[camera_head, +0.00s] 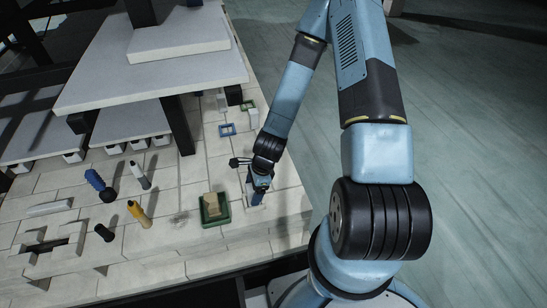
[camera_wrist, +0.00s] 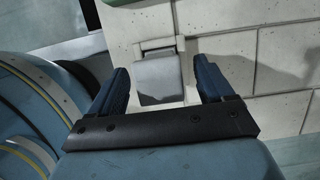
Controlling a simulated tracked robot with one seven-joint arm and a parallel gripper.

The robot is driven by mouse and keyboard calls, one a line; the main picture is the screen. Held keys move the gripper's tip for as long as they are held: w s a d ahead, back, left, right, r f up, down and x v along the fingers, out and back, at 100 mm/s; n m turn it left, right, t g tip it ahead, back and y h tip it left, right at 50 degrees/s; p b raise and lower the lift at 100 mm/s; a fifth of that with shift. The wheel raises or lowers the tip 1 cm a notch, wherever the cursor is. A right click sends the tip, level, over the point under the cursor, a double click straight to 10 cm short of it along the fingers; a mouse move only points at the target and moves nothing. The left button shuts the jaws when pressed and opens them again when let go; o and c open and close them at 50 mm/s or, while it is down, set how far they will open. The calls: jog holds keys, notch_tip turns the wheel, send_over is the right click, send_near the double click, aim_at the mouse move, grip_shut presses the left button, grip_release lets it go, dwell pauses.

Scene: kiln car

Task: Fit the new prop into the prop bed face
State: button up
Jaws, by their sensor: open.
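In the wrist view a pale grey block (camera_wrist: 158,80), which looks like the prop, lies between the two dark blue fingers of my gripper (camera_wrist: 160,72). The fingers are apart, with a gap visible on each side of the block. A pale, squarish recess or collar (camera_wrist: 158,45) shows at the block's far end, in the light brick deck. I cannot tell how deep the block sits there. In the head view my gripper (camera_head: 257,196) is low over the deck's right edge and hides most of the block.
The brick deck (camera_head: 180,195) carries a green tray (camera_head: 214,210) with a tan block, left of my gripper. Blue (camera_head: 227,130) and green frames lie behind. A raised pale slab (camera_head: 150,80) overhangs the back left.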

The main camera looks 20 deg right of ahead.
jog(key=shift+r, duration=0.2)
jog(key=shift+r, duration=3.7)
jog(key=shift+r, duration=0.15)
jog(key=shift+a+r, duration=0.1)
jog(key=shift+r, duration=0.05)
